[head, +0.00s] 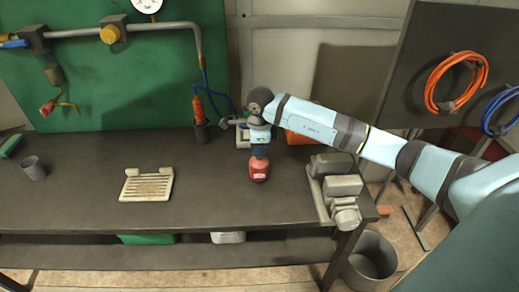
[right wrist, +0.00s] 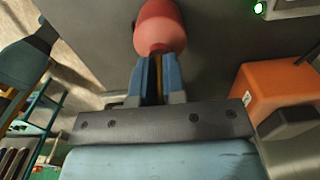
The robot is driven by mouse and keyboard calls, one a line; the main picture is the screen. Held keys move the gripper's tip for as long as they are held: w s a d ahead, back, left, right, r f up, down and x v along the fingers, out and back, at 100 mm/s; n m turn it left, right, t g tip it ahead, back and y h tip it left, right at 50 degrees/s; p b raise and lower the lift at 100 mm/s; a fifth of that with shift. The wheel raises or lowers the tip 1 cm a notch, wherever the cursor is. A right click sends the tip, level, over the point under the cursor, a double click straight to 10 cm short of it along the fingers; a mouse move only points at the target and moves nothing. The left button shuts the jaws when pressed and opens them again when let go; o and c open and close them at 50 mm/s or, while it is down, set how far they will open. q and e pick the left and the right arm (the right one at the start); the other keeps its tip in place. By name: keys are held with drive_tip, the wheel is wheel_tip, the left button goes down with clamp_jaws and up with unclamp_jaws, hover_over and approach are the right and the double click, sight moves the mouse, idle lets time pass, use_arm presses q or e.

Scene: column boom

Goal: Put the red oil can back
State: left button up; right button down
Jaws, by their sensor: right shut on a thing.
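The red oil can (head: 259,172) is at the middle of the dark workbench, near its right part. My right gripper (head: 260,151) comes down from above and is shut on the top of the can. In the right wrist view the two blue fingers (right wrist: 158,72) are close together at the narrow end of the red can (right wrist: 160,28). The can looks upright; I cannot tell whether its base touches the bench. My left gripper is not in view.
A cream slatted tray (head: 146,197) lies left of the can on the bench (head: 215,185). A grey vise (head: 338,188) stands at the right edge. An orange box (head: 297,137) is behind the can, also in the right wrist view (right wrist: 275,80). A grey cup (head: 34,169) stands far left.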

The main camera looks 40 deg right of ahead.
drive_tip(key=shift+f, duration=0.4)
drive_tip(key=shift+f, duration=0.2)
drive_tip(key=c, duration=1.2)
unclamp_jaws()
drive_tip(key=shift+r, duration=0.15)
drive_tip(key=shift+r, duration=0.2)
wheel_tip(320, 180, up, 12)
drive_tip(key=shift+f+b, duration=0.1)
drive_tip(key=shift+b, duration=0.75)
drive_tip(key=shift+d, duration=0.1)
